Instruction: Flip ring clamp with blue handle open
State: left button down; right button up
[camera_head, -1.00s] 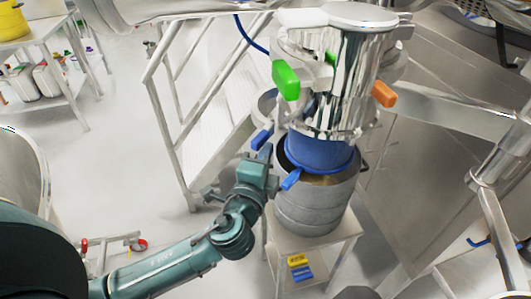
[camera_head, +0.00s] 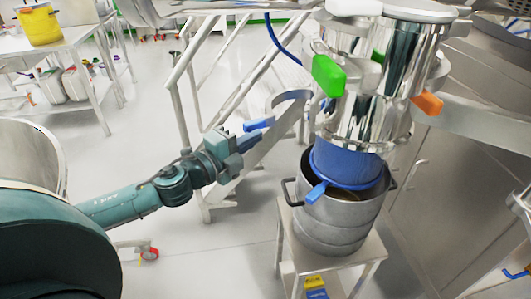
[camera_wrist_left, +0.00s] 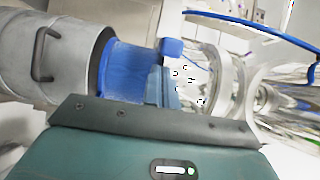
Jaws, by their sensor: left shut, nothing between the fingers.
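In the left wrist view, a blue handle (camera_wrist_left: 172,47) shows beyond the fingers (camera_wrist_left: 165,88), beside the blue sleeve (camera_wrist_left: 130,70). My right gripper is not in view.
A steel drum (camera_head: 335,228) stands under the sleeve on a small metal stand (camera_head: 368,254). Green (camera_head: 328,76) and orange (camera_head: 427,103) handles stick out from the column. A stair railing (camera_head: 190,90) rises behind my left gripper.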

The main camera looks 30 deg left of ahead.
aim_at(244, 129)
pick_arm(q)
jog(key=w+a, duration=0.1)
jog(key=a, duration=0.2)
jog(key=shift+w, duration=0.35)
jog(key=shift+a+r, duration=0.1)
